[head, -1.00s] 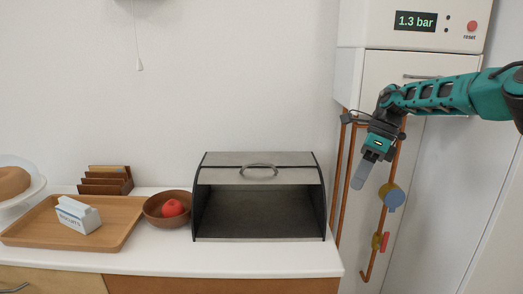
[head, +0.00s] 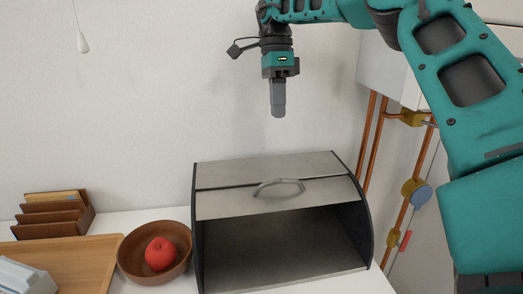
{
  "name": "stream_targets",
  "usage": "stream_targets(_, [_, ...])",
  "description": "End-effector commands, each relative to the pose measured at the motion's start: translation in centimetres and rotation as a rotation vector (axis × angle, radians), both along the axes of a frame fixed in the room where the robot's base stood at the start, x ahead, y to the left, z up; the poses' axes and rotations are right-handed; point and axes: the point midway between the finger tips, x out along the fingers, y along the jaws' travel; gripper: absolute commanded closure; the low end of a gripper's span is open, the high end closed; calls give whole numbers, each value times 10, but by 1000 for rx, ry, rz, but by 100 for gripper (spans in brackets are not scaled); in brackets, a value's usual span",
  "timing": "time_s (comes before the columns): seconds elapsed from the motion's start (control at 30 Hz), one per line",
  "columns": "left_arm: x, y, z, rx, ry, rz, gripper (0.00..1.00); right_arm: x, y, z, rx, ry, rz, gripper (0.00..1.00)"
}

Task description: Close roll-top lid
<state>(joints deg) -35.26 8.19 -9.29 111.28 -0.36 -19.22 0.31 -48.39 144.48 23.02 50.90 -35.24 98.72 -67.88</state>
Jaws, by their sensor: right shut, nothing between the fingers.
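The grey metal bread box (head: 284,252) stands on the white counter with its front open and a dark, empty-looking inside. Its roll-top lid (head: 240,203) is up, forming a band across the upper front. A curved metal handle (head: 279,187) sits on the lid. My right gripper (head: 278,112) points down above and behind the handle, apart from the box. It is shut and empty. My left gripper is not in view.
A brown bowl (head: 130,262) with a red apple (head: 160,253) stands close to the box's left side. A wooden tray (head: 88,262) and a letter rack (head: 58,228) are further left. Copper pipes (head: 383,135) run up the wall at right.

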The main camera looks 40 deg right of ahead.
Motion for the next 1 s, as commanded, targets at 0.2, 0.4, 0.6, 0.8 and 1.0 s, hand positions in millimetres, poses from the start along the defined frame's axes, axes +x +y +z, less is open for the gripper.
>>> stream_targets(0.2, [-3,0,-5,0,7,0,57,-3,1,-14,1,3,0,100])
stream_targets(0.4, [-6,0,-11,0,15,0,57,-12,6,-51,4,5,0,100])
stream_targets(0.6, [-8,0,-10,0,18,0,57,-22,11,-92,2,4,0,100])
stream_targets(0.8, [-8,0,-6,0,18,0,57,-38,21,-102,2,0,0,100])
stream_targets(1.0, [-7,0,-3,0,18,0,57,-51,27,-108,0,1,-1,100])
